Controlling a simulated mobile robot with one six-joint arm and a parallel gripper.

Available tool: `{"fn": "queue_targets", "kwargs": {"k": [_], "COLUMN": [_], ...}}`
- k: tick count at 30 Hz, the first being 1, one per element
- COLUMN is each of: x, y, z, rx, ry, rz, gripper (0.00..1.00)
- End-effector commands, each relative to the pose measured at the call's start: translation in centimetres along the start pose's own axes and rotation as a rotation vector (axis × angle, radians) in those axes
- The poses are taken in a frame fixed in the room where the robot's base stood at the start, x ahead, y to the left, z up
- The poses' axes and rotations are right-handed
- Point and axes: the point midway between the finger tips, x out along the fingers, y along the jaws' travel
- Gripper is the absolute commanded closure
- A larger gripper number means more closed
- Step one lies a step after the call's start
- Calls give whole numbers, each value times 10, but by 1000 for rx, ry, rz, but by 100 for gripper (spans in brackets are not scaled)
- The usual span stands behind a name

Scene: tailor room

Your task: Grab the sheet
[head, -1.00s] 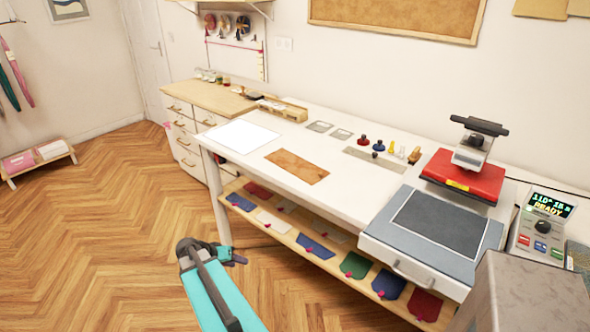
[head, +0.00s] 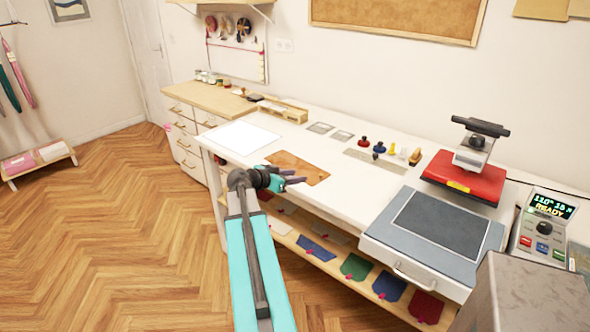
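A white sheet (head: 241,137) lies flat on the left part of the white table (head: 335,198). A brown sheet (head: 305,168) lies flat to its right, near the table's front edge; the task does not say which sheet is meant. My gripper (head: 296,181) is at the table's front edge, its dark fingers pointing right and overlapping the near left part of the brown sheet in the picture. The fingers look apart with nothing between them. I cannot tell how high they are above the table.
A heat press with a red top (head: 464,177) and a control box reading READY (head: 541,226) stand at the right. Small stamps (head: 379,149) stand behind the brown sheet. A shelf (head: 330,262) below holds several coloured pieces.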

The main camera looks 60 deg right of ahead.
Motion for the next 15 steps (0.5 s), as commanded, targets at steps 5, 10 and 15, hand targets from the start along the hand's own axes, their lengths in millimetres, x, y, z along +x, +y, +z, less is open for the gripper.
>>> {"fn": "queue_targets", "kwargs": {"k": [5,10,15], "x": [1,11,33], "y": [0,-1,0], "z": [0,-1,-1], "rx": [-1,-2,-2], "ry": [-1,-1,-2], "rz": [0,1,2], "gripper": [64,64,64]}}
